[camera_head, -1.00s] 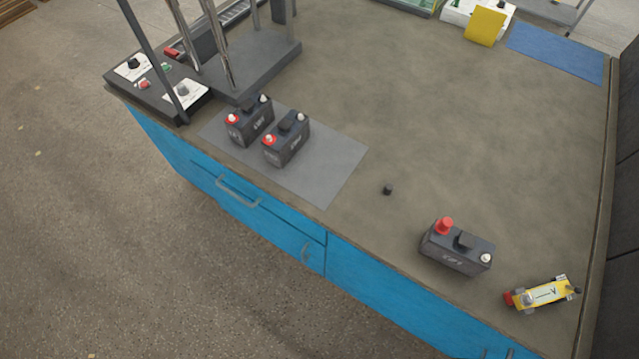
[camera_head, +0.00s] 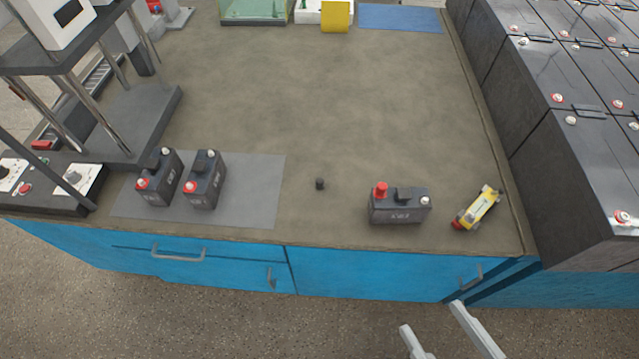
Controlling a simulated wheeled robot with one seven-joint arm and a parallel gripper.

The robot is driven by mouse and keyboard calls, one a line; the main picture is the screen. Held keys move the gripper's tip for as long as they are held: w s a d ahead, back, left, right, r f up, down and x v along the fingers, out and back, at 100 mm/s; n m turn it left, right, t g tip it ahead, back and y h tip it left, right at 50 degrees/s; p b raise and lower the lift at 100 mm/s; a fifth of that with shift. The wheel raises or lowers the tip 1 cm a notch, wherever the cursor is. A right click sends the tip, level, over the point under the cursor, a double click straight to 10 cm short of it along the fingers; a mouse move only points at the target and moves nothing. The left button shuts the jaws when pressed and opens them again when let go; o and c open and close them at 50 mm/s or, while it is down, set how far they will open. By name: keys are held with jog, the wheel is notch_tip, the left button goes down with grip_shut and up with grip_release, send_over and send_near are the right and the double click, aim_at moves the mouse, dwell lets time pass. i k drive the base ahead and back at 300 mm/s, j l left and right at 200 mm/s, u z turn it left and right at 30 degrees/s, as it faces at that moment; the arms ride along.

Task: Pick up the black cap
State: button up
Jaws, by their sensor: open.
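The black cap (camera_head: 320,184) is a small dark cylinder lying alone on the brown bench top (camera_head: 330,120). It is between the grey mat and a dark battery with a red cap (camera_head: 399,207). My gripper (camera_head: 432,325) shows at the bottom edge, with two pale fingers apart and nothing between them. It is in front of the blue cabinet, below and to the right of the cap in the picture, well away from it. The rest of my arm is out of view.
Two dark batteries (camera_head: 158,178) (camera_head: 205,180) stand on the grey mat (camera_head: 255,195). A yellow device (camera_head: 478,208) lies right of the red-capped battery. A press-like stand (camera_head: 135,125) rises at left; large dark batteries (camera_head: 570,140) fill the right. The bench behind the cap is clear.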

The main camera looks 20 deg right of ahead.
aim_at(320, 182)
jog(key=i+j, duration=0.3)
jog(key=j, duration=0.2)
jog(key=i+j+u, duration=0.15)
jog(key=i+j, duration=0.15)
jog(key=j, duration=0.25)
jog(key=i+j, duration=0.3)
jog(key=j, duration=0.2)
jog(key=u, duration=0.05)
